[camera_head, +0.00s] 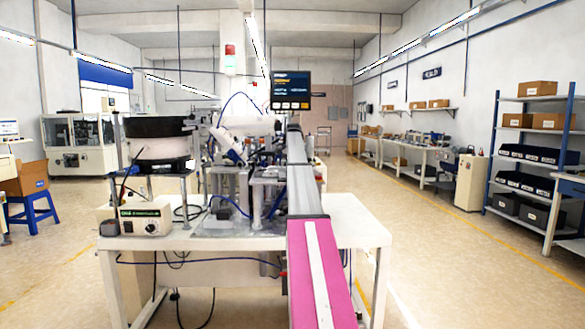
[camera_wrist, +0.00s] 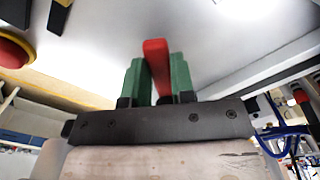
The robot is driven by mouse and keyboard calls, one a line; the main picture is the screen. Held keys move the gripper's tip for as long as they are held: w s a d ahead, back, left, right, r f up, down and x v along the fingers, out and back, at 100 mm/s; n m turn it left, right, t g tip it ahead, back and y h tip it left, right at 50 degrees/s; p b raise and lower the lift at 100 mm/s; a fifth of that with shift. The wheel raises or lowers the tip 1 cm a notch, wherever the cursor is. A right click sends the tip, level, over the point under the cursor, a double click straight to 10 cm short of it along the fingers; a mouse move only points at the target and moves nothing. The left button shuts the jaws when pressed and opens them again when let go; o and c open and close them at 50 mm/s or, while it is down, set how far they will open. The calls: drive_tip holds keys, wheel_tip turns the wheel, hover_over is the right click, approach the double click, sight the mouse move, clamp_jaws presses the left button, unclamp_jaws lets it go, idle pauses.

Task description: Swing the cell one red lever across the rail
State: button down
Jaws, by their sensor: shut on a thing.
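A red lever (camera_wrist: 156,62) stands between the two green fingers of my gripper (camera_wrist: 162,78) in the wrist view. The fingers are shut on it, and its red end sticks out above the fingertips. The lower part of the lever is hidden by the gripper body. In the head view, a long grey rail (camera_head: 301,180) runs from the back of the white table toward me. I cannot make out the lever or my gripper clearly in the head view.
A bowl feeder (camera_head: 157,128) stands at the table's left, behind a control box (camera_head: 146,218). A pink strip (camera_head: 318,270) extends from the rail at the front. A monitor (camera_head: 290,90) hangs above. A red round button (camera_wrist: 14,52) and blue cables (camera_wrist: 285,133) show in the wrist view.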

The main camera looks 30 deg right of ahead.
drive_tip(key=c, duration=1)
unclamp_jaws()
drive_tip(key=shift+o, duration=0.2)
wheel_tip(320, 180, up, 11)
drive_tip(key=shift+f, duration=0.1)
